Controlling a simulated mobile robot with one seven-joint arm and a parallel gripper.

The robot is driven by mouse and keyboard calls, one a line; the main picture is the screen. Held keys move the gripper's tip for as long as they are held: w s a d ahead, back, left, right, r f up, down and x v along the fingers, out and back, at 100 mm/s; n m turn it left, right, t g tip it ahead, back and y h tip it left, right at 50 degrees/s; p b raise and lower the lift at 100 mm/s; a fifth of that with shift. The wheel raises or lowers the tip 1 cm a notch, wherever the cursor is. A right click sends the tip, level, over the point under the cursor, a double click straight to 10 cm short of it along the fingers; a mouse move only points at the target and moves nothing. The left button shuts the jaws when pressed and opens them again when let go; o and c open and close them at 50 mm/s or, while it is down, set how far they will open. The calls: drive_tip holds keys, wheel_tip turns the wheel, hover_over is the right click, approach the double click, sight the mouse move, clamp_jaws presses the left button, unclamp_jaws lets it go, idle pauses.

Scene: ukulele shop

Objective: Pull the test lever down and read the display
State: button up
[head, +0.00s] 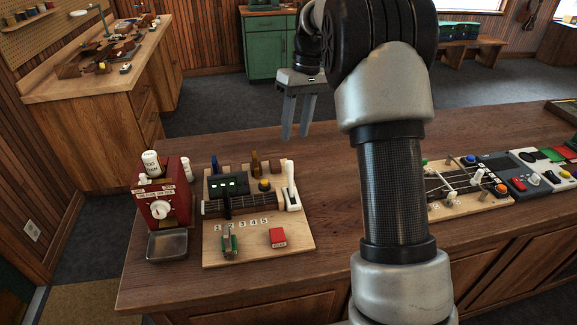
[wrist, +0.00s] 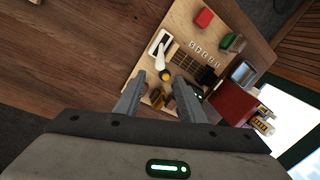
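A pale wooden board (head: 262,250) on the counter carries a white lever (head: 290,180) on a white plate at its right edge. The lever appears upright; it also shows in the wrist view (wrist: 160,44). A black display (head: 228,185) with small green lit marks stands at the board's back left; its reading is too small to make out. My gripper (head: 296,136) hangs fingers down, behind and above the board, apart from the lever. In the wrist view my gripper (wrist: 159,79) has a clear gap between its fingers and holds nothing.
The board also holds a fretted neck, numbers, a red block (head: 278,238), a green block (head: 230,243) and an orange knob (head: 264,185). A red machine (head: 165,206) with a metal tray (head: 167,246) stands left. More devices (head: 470,185) stand right. Bare counter (head: 335,215) lies right of the board.

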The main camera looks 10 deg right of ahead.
sight(290, 161)
drive_tip(key=f, duration=0.4)
drive_tip(key=a+f, duration=0.1)
drive_tip(key=f, duration=0.2)
drive_tip(key=s+a+f, duration=0.1)
drive_tip(key=f, duration=0.3)
drive_tip(key=shift+f, duration=0.35)
clamp_jaws()
